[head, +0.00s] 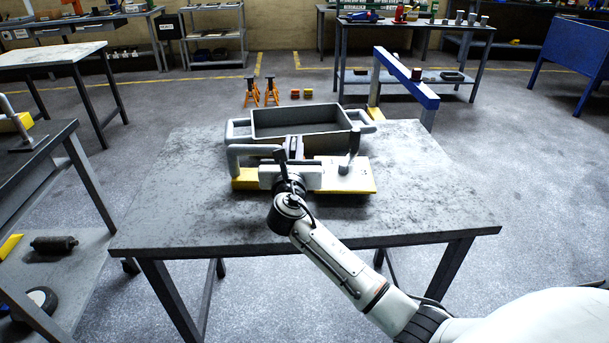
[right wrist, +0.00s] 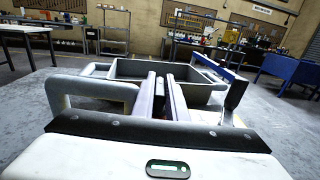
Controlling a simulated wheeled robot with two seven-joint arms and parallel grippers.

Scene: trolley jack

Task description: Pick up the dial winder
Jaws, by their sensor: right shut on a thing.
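My right gripper (head: 293,146) reaches over a yellow plate on the table, just in front of a grey tray. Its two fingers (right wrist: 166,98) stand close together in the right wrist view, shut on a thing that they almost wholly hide. I take this thing to be the dial winder, but its shape cannot be made out. A grey bent handle (head: 240,153) is left of the gripper. A dark upright lever (head: 352,146) stands to its right, above the yellow plate (head: 355,180). My left gripper is not in view.
The grey two-handled tray (head: 300,124) sits behind the gripper on the worn grey table (head: 190,215). The table's front and left parts are clear. A blue-topped beam (head: 405,78) stands behind at the right. A shelved bench (head: 35,155) is at the left.

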